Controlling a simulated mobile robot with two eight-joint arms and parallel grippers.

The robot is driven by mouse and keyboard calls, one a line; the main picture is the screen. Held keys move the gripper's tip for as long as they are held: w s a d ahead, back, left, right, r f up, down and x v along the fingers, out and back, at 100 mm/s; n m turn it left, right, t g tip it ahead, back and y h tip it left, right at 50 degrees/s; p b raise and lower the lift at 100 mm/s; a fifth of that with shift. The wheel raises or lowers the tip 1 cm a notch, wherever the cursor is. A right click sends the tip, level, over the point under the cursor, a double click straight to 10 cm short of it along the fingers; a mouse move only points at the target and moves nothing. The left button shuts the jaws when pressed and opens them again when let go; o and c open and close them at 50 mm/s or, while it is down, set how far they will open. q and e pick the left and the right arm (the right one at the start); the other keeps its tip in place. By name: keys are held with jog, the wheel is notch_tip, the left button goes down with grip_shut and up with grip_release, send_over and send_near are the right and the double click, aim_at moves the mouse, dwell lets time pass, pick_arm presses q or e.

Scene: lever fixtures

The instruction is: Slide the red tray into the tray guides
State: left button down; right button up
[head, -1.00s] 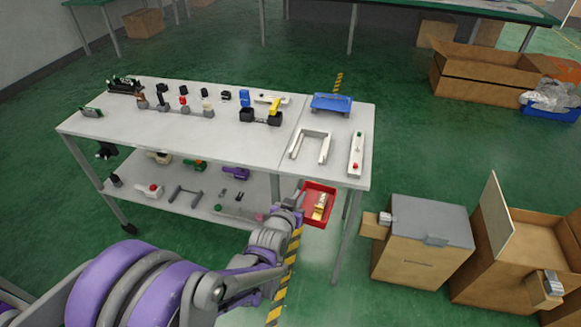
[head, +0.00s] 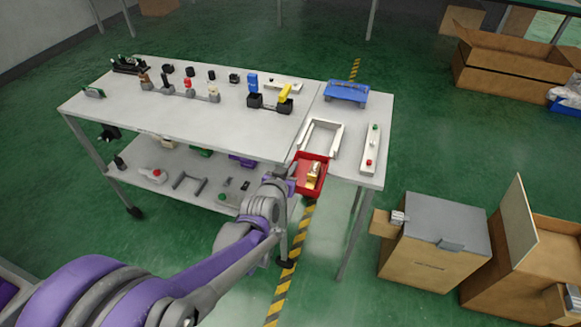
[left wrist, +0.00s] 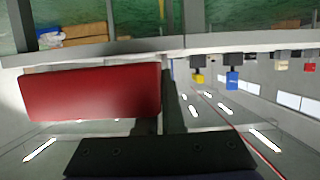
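The red tray (head: 299,183) carries a brass-coloured object (head: 313,173). My left gripper (head: 291,184) is at the tray's left side and appears shut on its wall; the fingertips are small and partly hidden. The tray appears level, at the front edge of the table, its far side overlapping that edge in the picture. The white U-shaped tray guides (head: 307,137) lie on the tabletop just beyond the tray, open towards it. In the left wrist view the red tray (left wrist: 90,92) fills the left side, close to the gripper. My right gripper is not in view.
A white bar with green and red buttons (head: 371,150) lies right of the guides. A blue tray-like stand (head: 346,93) is behind them. Black bins (head: 270,104) and several lever fixtures stand further left. Cardboard boxes (head: 432,262) stand on the floor at right.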

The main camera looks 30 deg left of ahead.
aim_at(297, 152)
pick_arm(q)
jog(key=shift+w+a, duration=0.2)
jog(key=shift+w, duration=0.7)
jog(key=shift+w+a, duration=0.25)
jog(key=shift+w, duration=0.65)
jog(key=shift+w+a, duration=0.2)
jog(key=shift+w, duration=0.7)
jog(key=shift+w+a, duration=0.2)
jog(key=shift+w, duration=0.7)
jog(key=c, duration=1)
grip_release()
jog(key=shift+o, duration=0.2)
jog(key=p+v, duration=0.1)
jog(key=v, duration=0.9)
jog(key=shift+s+d+r+p, duration=0.1)
jog(key=shift+s+r+p, duration=0.05)
jog(key=shift+s+p, duration=0.2)
